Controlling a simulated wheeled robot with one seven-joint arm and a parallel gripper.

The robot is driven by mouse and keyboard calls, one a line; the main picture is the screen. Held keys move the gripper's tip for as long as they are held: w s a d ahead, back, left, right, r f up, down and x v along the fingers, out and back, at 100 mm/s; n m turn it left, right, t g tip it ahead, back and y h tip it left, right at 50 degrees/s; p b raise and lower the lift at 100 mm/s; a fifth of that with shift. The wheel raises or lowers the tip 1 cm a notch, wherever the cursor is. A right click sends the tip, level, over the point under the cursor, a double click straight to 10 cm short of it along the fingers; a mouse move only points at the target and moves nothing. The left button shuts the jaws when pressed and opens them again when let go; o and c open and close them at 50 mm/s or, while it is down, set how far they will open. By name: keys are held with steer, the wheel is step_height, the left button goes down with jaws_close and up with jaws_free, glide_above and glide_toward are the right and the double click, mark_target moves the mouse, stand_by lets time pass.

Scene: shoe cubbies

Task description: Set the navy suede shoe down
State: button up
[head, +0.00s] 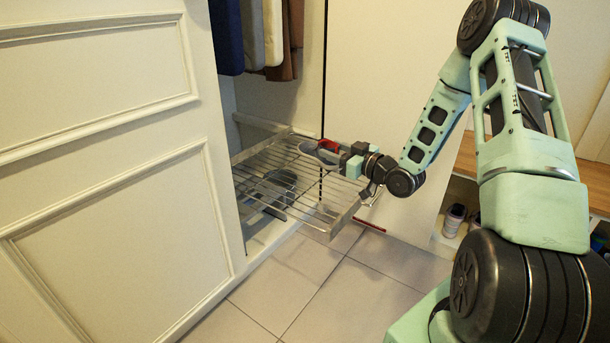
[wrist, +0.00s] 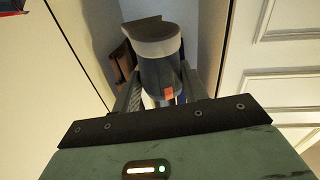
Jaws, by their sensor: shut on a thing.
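The navy suede shoe (wrist: 162,72) is between the two fingers of my gripper (wrist: 163,98) in the wrist view. It has a pale grey sole and a small orange tab, and its sole end points away from the gripper. In the head view my gripper (head: 344,156) is shut on the shoe (head: 317,154), at the right end of a pull-out wire rack (head: 262,172) in the open cabinet. The shoe appears over the rack's wires; I cannot tell whether it touches them. The gripper hides part of the shoe.
A dark shoe (head: 281,183) shows through the wires, low in the cabinet. Clothes (head: 250,38) hang above the rack. A white panelled door (head: 105,170) stands at left. A shelf with shoes (head: 455,219) is at right. The tiled floor (head: 335,275) is clear in front.

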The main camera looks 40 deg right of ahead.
step_height(320, 180, down, 10)
steer(key=b, duration=0.4)
steer(key=shift+w+f+b, duration=0.1)
steer(key=shift+f+b, duration=0.15)
steer(key=shift+b, duration=0.15)
steer(key=shift+f, duration=0.15)
steer(key=o, duration=1)
steer(key=shift+o, duration=0.2)
steer(key=shift+d+r, duration=0.1)
steer(key=shift+r, duration=0.1)
steer(key=p+v, duration=0.4)
steer(key=v, duration=0.8)
